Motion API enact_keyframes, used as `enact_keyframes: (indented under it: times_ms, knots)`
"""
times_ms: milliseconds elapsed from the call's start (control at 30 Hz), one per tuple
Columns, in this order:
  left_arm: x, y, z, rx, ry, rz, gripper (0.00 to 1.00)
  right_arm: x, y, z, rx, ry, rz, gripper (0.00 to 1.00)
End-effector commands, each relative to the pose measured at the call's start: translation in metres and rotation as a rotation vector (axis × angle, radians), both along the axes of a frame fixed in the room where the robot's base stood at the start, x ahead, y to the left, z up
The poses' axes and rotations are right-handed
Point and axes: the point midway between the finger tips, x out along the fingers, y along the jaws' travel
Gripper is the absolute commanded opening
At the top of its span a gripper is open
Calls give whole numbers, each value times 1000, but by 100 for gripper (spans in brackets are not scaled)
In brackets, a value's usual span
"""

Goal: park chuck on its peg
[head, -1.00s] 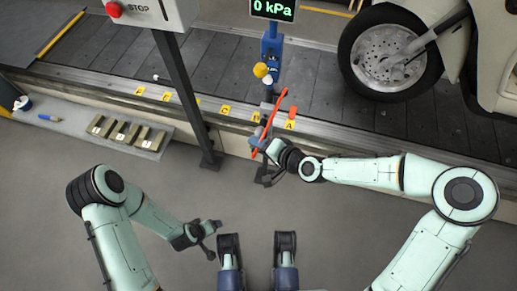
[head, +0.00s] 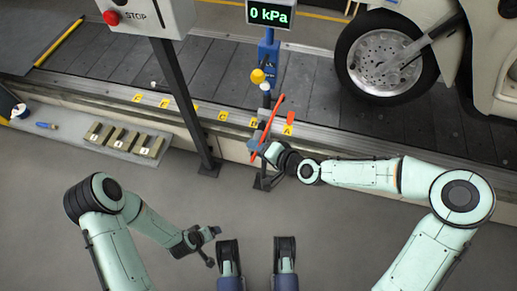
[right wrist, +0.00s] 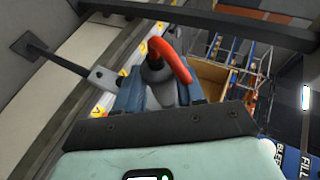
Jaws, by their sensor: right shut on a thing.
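My right gripper (right wrist: 162,92) is shut on the chuck, a grey cylinder (right wrist: 158,72) with a red hose (right wrist: 172,52) curving from its top in the right wrist view. In the head view the gripper (head: 257,141) is beside the dark stand, and the red hose (head: 278,105) slants across it; the chuck is mostly hidden. A light grey block (right wrist: 101,77) on a dark rod is just left of the chuck in the right wrist view, apart from it; I cannot tell whether it is the peg. My left gripper (head: 212,232) hangs over the floor, its jaws too small to read.
A blue post carries a 0 kPa display (head: 269,14) and a yellow knob (head: 257,75). The slat conveyor (head: 310,95) runs behind, with a vehicle wheel (head: 388,60) on it. A STOP box (head: 150,16) stands on a dark post. Small blocks (head: 122,138) sit on a ledge at left.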

Motion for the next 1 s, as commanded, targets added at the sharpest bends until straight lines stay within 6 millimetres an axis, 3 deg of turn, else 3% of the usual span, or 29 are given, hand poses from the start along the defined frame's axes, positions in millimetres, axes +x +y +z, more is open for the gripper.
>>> enact_keyframes:
  times_ms: [733, 767, 833, 1000]
  knots:
    - [0, 0, 0, 0, 0, 0, 85, 11, -3, 1, -1, -2, 0, 2]
    - [0, 0, 0, 0, 0, 0, 85, 11, -3, 1, -1, -2, 0, 45]
    - [0, 0, 0, 0, 0, 0, 85, 11, -3, 1, -1, -2, 0, 68]
    - [0, 0, 0, 0, 0, 0, 85, 11, -3, 0, 0, -2, 0, 68]
